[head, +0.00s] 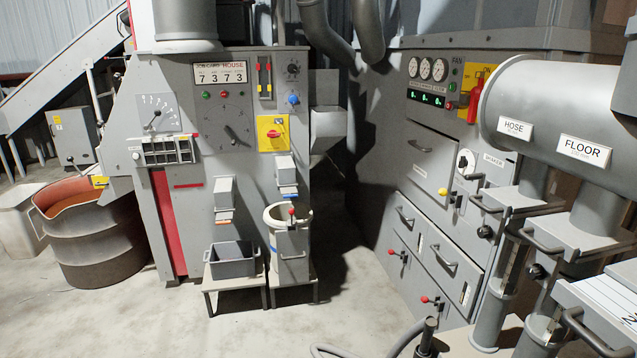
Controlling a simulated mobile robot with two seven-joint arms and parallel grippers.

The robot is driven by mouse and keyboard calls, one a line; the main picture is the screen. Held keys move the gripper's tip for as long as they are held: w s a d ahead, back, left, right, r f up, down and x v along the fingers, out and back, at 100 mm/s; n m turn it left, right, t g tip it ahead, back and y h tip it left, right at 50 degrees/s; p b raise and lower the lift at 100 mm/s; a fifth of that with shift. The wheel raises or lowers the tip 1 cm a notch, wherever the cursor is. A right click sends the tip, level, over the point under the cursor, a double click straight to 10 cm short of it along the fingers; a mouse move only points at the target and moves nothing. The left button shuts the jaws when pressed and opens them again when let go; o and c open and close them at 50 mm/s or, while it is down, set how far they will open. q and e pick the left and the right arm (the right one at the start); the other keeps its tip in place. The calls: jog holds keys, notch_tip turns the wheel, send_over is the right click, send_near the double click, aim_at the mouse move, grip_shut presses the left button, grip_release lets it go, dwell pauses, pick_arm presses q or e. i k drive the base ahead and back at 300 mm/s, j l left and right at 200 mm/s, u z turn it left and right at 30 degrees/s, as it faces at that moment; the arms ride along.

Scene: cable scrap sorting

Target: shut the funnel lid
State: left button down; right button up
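A grey funnel-shaped box (328,124) sticks out from the right side of the grey machine with the number display. A flat grey plate (323,86) stands upright behind its top edge; it looks like a raised lid, but its hinge is too small to make out. The inside of the funnel is hidden from this angle. Neither of my grippers shows in the head view.
A bucket (275,219) and a grey bin (233,262) stand on low stands before the machine. A drum (97,245) stands at left. A cabinet with drawers (426,262) and large pipes (545,100) fill the right. The central floor is clear.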

aim_at(324, 84)
jog(key=i+l+u, duration=0.25)
jog(key=i, duration=1.25)
jog(key=j, duration=0.15)
